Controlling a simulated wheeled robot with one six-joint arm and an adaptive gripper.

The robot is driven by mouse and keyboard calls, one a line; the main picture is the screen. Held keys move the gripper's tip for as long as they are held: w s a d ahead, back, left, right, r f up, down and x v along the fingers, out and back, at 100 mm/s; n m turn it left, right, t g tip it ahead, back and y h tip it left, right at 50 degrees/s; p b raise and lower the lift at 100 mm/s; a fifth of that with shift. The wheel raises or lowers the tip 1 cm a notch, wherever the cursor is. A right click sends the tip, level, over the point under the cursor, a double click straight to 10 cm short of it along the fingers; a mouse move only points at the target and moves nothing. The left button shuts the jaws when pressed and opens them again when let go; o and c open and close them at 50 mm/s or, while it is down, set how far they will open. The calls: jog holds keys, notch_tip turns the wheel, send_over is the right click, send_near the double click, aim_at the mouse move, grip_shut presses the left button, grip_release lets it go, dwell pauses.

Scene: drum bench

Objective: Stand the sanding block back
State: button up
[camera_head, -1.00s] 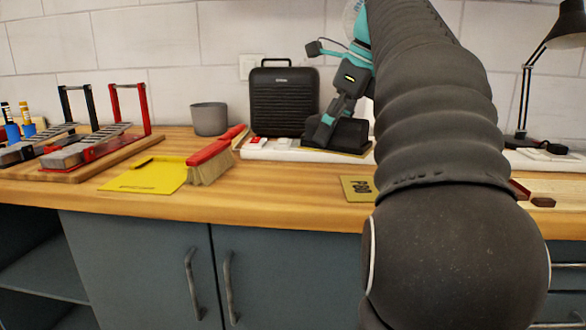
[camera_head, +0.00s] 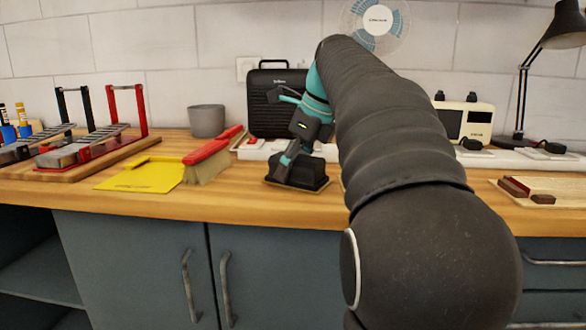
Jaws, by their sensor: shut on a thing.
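The sanding block (camera_head: 308,174) is a black block with a thin tan edge along its underside. My gripper (camera_head: 289,163) is shut on its top, with the wrist tilted. The block is level, over or on the front middle of the wooden bench, and I cannot tell whether it touches the wood. The plate marked PAD, seen earlier on the bench, is now almost wholly hidden behind my arm.
A yellow dustpan (camera_head: 143,175) and a red brush (camera_head: 208,163) lie left of the block. A radio (camera_head: 470,123) and a lamp (camera_head: 524,95) stand right.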

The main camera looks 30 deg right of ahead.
jog(key=shift+f, duration=0.25)
jog(key=shift+s+f, duration=0.1)
jog(key=shift+f, duration=0.35)
jog(key=shift+c, duration=0.7)
jog(key=o, duration=1.5)
jog(key=shift+o, duration=0.2)
jog(key=shift+r, duration=0.3)
jog(key=p+v, duration=0.2)
jog(key=v, duration=1)
jog(key=shift+r, duration=0.5)
